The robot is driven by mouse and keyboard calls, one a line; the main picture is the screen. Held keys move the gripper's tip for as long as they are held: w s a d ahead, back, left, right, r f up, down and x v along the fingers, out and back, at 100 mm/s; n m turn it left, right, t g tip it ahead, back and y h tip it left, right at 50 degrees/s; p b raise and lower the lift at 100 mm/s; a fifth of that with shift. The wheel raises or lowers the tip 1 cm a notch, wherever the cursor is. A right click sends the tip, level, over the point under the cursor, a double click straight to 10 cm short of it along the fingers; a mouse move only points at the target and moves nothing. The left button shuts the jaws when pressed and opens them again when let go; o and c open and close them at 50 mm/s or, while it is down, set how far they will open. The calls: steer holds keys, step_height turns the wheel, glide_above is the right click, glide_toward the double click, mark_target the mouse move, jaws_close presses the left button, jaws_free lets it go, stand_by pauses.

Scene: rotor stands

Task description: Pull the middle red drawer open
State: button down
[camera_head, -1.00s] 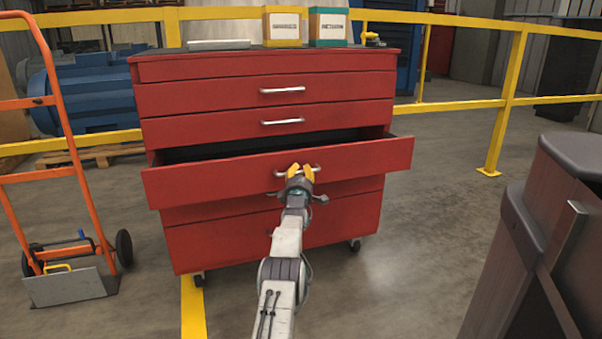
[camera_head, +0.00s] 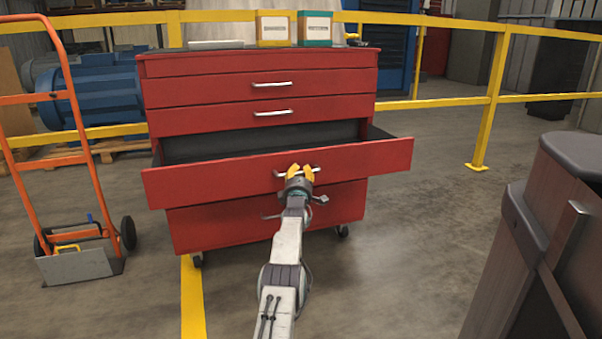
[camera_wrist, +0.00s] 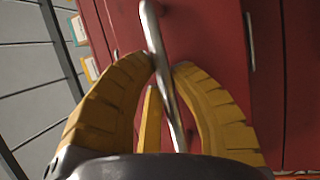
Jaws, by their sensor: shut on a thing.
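The red tool cabinet (camera_head: 260,64) stands in the middle of the head view. Its middle red drawer (camera_head: 220,178) sticks well out toward me, and its dark inside (camera_head: 265,145) shows behind the front panel. My gripper (camera_head: 299,171) is shut on the drawer's metal handle. In the wrist view the yellow fingers (camera_wrist: 165,75) close around the silver handle bar (camera_wrist: 160,50), with the red drawer front behind it. The two drawers above are shut. A handle of a lower drawer shows partly behind my arm.
An orange hand truck (camera_head: 88,140) stands at the left. A dark cabinet (camera_head: 540,240) stands close at the right front. A yellow railing (camera_head: 482,100) runs behind the red cabinet. Two boxes, one yellow (camera_head: 272,28) and one teal-edged (camera_head: 315,28), sit on top. Floor is free right of the cabinet.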

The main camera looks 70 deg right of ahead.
steer(key=shift+f, duration=0.1)
steer(key=c, duration=1.1)
jaws_free()
steer(key=shift+a, duration=0.1)
steer(key=shift+v, duration=5.9)
steer(key=shift+w, duration=0.1)
